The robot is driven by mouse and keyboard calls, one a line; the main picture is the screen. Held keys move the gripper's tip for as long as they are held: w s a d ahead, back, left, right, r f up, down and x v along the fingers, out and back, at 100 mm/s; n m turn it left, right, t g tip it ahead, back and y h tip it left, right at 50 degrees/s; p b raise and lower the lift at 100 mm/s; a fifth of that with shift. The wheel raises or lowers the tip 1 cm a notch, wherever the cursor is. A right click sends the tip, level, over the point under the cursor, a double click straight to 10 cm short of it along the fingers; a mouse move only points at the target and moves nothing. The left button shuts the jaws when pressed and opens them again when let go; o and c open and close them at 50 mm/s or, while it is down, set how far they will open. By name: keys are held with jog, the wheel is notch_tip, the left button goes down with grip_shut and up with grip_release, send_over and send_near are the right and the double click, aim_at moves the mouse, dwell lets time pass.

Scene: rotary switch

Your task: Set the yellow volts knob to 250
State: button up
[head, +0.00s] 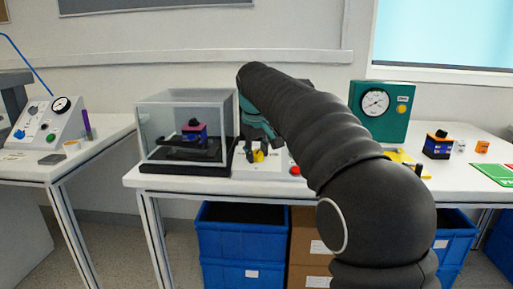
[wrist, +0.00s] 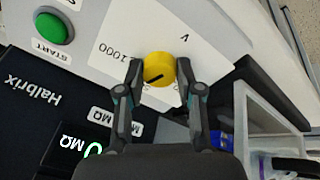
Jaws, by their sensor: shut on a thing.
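In the wrist view the yellow volts knob (wrist: 158,66) sits on a white panel between the fingers of my gripper (wrist: 160,71), one finger on each side, and the gripper is shut on it. A dark pointer line on the knob aims toward the lower left of the picture. The printed "1000" (wrist: 112,52) is left of the knob and a "V" is above it. Other scale marks are hidden by the fingers or unreadable. In the head view my gripper (head: 258,156) is low at the white instrument, partly behind my arm.
A green START button (wrist: 54,28) and a dark display (wrist: 78,146) with "MΩ" are near the knob. In the head view a clear case (head: 185,97) stands close left of the gripper. A green gauge box (head: 385,126) stands right, with blue crates (head: 238,246) under the table.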

jog(key=n, duration=0.4)
jog(key=shift+n, duration=0.4)
jog(key=n, duration=0.4)
jog(key=shift+d+n+y, duration=0.1)
jog(key=shift+n+y, duration=0.2)
jog(key=shift+y, duration=0.1)
jog(key=n+g, duration=0.1)
jog(key=n, duration=0.3)
jog(key=shift+w, duration=0.1)
jog(key=shift+n, duration=2.1)
jog(key=o, duration=1.2)
jog(key=shift+c, duration=0.2)
